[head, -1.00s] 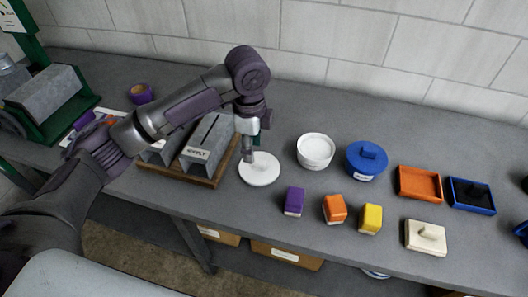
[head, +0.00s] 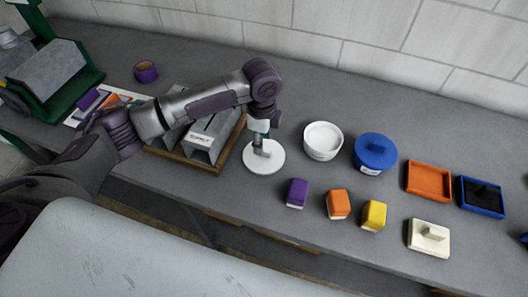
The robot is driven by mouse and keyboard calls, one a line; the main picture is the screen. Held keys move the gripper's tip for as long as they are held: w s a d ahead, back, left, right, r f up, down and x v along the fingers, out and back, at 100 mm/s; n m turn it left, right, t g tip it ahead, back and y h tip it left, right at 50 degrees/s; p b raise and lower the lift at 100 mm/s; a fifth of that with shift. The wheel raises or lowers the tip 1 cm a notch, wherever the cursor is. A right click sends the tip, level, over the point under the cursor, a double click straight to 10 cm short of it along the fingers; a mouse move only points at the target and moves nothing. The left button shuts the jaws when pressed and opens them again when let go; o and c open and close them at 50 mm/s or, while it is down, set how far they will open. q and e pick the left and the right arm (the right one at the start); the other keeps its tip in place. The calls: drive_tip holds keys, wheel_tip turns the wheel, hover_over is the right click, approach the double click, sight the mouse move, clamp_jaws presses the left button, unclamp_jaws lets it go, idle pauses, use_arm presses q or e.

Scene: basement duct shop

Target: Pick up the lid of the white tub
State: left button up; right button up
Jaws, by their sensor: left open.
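The white round lid (head: 265,163) lies flat on the grey bench, left of the white tub (head: 323,141). The tub stands open at the top. My left gripper (head: 262,150) points down at the middle of the lid, over its handle. The gripper is open, and its fingers hide most of the handle. I cannot tell whether the fingers touch the lid. My right gripper is not in view.
A blue lidded tub (head: 375,153) stands right of the white tub. Purple (head: 297,193), orange (head: 338,204) and yellow (head: 374,215) blocks lie in front. An orange tray (head: 429,182), a blue tray (head: 482,196) and a cream lidded box (head: 429,238) are further right. A wooden rack (head: 236,140) with grey ducts stands close left.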

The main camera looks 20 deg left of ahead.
use_arm(q)
drive_tip(key=shift+a+f+p, duration=0.1)
drive_tip(key=shift+f+p, duration=0.45)
drive_tip(key=shift+f, duration=1.65)
clamp_jaws()
